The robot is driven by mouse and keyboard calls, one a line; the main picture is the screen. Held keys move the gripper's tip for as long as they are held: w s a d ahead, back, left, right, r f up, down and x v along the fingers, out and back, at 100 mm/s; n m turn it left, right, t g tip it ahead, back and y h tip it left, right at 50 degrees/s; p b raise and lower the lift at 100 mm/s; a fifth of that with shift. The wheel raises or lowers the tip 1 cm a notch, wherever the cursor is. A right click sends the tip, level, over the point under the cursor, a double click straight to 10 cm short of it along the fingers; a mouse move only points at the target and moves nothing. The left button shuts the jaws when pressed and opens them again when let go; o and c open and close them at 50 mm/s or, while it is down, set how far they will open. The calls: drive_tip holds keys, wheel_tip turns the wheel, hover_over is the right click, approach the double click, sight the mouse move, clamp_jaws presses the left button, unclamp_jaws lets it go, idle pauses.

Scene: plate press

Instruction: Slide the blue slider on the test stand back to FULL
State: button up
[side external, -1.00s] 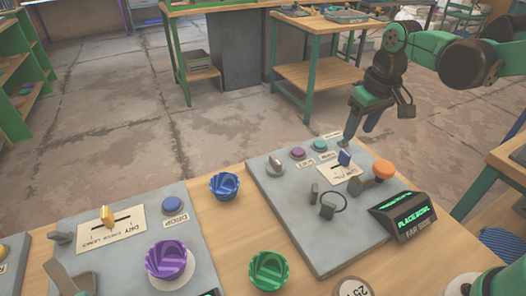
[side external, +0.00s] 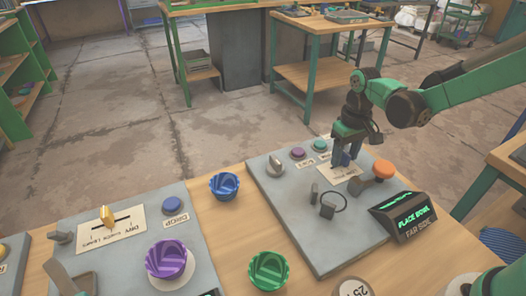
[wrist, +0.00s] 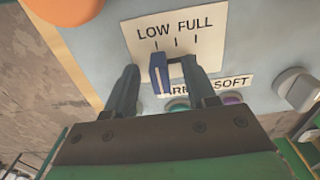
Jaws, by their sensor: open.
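The blue slider (wrist: 159,76) stands up from a white label plate (wrist: 200,45) marked LOW and FULL in the wrist view. It is at the left, LOW end of the row of tick marks. My gripper (wrist: 162,67) is open, with one finger on each side of the slider. The slider is nearer the left finger, and a wider gap separates it from the right finger. In the side view my gripper (side external: 343,158) is down over the test stand (side external: 275,205), and its fingers partly hide the slider.
An orange knob (side external: 383,168) is right of my gripper. A grey knob (side external: 275,165), a purple button (side external: 298,153) and a green button (side external: 320,146) are to its left. A display (side external: 405,218) reads PLACE BOWL FAR SIDE. Blue (side external: 224,186) and green (side external: 268,271) bowls stand nearby.

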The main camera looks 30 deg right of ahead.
clamp_jaws()
idle(1.4)
